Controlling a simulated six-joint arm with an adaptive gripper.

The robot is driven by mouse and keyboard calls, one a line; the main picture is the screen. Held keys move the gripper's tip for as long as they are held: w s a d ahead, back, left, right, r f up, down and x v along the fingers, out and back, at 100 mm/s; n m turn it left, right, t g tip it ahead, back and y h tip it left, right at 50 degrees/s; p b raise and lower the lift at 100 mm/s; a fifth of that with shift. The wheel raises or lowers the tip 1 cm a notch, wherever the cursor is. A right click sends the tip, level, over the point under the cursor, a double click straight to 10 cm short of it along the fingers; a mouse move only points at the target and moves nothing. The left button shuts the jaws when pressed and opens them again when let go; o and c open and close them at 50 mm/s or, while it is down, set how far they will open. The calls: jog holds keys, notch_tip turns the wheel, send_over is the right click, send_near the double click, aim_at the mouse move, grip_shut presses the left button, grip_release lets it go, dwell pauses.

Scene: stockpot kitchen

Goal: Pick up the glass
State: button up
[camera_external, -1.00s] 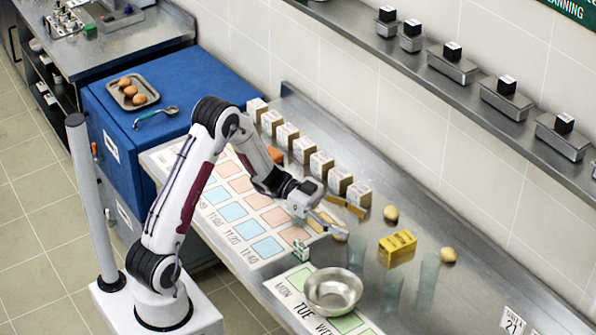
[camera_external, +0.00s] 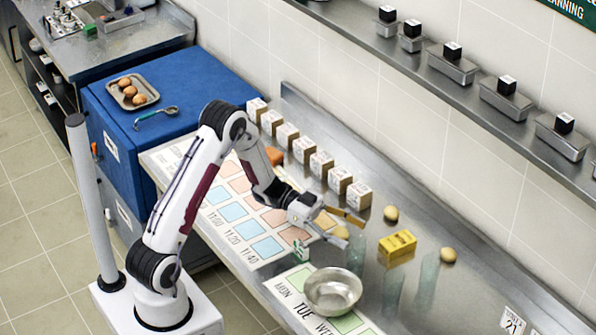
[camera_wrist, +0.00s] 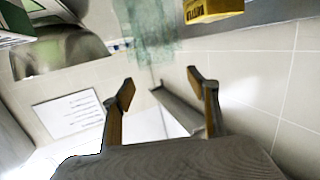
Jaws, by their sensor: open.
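Several clear bluish glasses stand on the steel counter in the external view. The nearest glass (camera_external: 356,256) to my gripper is left of the yellow box; two others, a middle glass (camera_external: 393,291) and a right glass (camera_external: 428,273), stand further right. My gripper (camera_external: 353,230) is open and empty, its fingers pointing right, just behind and left of the nearest glass and apart from it. In the wrist view, a translucent glass (camera_wrist: 150,28) shows at the top, beyond my spread fingertips (camera_wrist: 163,88). Which glass it is, I cannot tell for sure.
A yellow box (camera_external: 397,246) stands beside the glasses and also shows in the wrist view (camera_wrist: 212,8). A metal bowl (camera_external: 332,291) sits in front. Onions or potatoes (camera_external: 448,255) lie nearby. A row of small boxes (camera_external: 321,164) lines the wall side.

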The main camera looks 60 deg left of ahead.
aim_at(365, 248)
notch_tip(365, 248, down, 2)
jog(key=shift+d+f, duration=0.2)
jog(key=shift+f, duration=0.1)
jog(key=shift+x, duration=1.35)
jog(key=shift+r, duration=0.1)
grip_shut()
